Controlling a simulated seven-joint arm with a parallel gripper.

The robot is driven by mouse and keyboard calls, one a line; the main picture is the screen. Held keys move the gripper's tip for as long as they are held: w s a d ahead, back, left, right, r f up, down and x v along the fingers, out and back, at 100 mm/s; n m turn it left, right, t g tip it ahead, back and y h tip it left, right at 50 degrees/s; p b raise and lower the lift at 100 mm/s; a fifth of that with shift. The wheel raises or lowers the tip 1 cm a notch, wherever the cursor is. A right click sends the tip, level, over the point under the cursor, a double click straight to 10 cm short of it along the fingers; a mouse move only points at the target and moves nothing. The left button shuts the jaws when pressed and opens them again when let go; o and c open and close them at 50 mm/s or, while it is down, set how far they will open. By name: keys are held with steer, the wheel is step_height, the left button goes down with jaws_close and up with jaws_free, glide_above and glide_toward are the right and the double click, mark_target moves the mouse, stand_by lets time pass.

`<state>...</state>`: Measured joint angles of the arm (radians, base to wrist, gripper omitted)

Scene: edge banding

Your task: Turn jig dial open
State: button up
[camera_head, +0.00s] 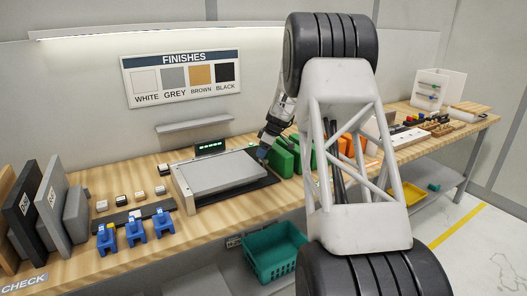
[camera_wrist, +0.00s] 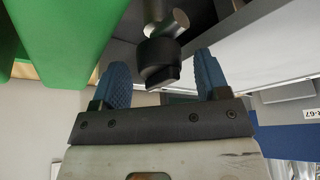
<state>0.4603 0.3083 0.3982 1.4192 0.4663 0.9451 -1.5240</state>
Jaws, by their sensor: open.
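The jig (camera_head: 222,177) is a light frame with a grey panel on it, on the wooden bench. A black dial (camera_wrist: 158,62) on a short metal shaft shows in the wrist view. My gripper (camera_wrist: 161,66) is open, with one blue finger on each side of the dial. In the head view my gripper (camera_head: 264,150) is at the jig's back right corner, and I cannot make out the dial there.
Green blocks (camera_head: 284,158) stand just right of my gripper, and one is close in the wrist view (camera_wrist: 62,35). Blue clamps (camera_head: 136,230) and small samples sit left of the jig. Upright boards (camera_head: 50,200) stand at the left end. A green basket (camera_head: 268,252) is below the bench.

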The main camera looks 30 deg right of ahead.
steer(key=v, duration=0.7)
steer(key=shift+r, duration=0.35)
stand_by(0.4)
steer(key=s+a+r+m+g+h, duration=0.15)
steer(key=s+a+r, duration=0.45)
steer(key=s+a, duration=0.65)
steer(key=s+a+r+m+t, duration=0.1)
steer(key=s+a+r+m, duration=0.3)
steer(key=s+a, duration=0.8)
steer(key=s+a+f+m, duration=0.1)
steer(key=s+a, duration=0.3)
steer(key=s, duration=0.6)
steer(key=s+a+f+m+h, duration=0.1)
steer(key=s+a, duration=0.3)
steer(key=s, duration=0.6)
steer(key=s+a+f+m+h, duration=0.1)
steer(key=s+a, duration=0.4)
steer(key=s, duration=0.5)
step_height(320, 180, down, 2)
steer(key=shift+s+f+m, duration=0.1)
steer(key=shift+s+m, duration=0.3)
steer(key=shift+m, duration=0.05)
